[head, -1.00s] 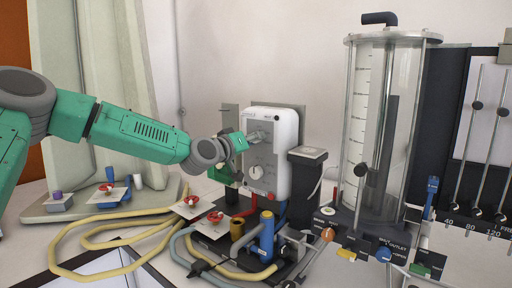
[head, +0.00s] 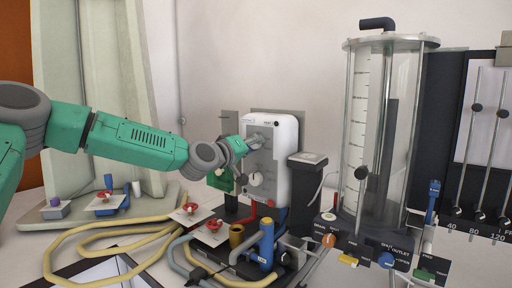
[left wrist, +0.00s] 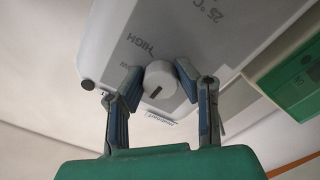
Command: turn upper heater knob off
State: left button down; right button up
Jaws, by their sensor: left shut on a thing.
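The white heater box (head: 283,165) stands in the middle of the head view with a grey front panel. My left gripper (head: 257,143) is at the upper part of the panel and hides the upper knob in the head view. In the left wrist view, the upper heater knob (left wrist: 160,80) is round and white with a short dark mark, near the printed words HIGH and LOW. The fingers of my left gripper (left wrist: 159,82) are on both sides of it, shut on it. My right gripper is not in view.
A clear cylinder tank (head: 385,140) stands to the right, with a dark manometer board (head: 485,150) beyond it. A blue-topped valve (head: 267,240) stands before the heater.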

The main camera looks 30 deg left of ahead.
pick_arm(q)
jog(key=c, duration=1.2)
grip_release()
jog(key=shift+a+r, duration=0.3)
jog(key=shift+r, duration=0.1)
jog(key=shift+s+a+f, duration=0.1)
jog(key=shift+a+f, duration=0.05)
jog(key=shift+f, duration=0.2)
jog(key=s, duration=0.8)
jog(key=s+a, duration=0.1)
jog(key=s, duration=0.2)
jog(key=shift+s, duration=0.4)
jog(key=shift+d, duration=0.1)
jog(key=shift+a+f, duration=0.1)
jog(key=shift+a, duration=0.1)
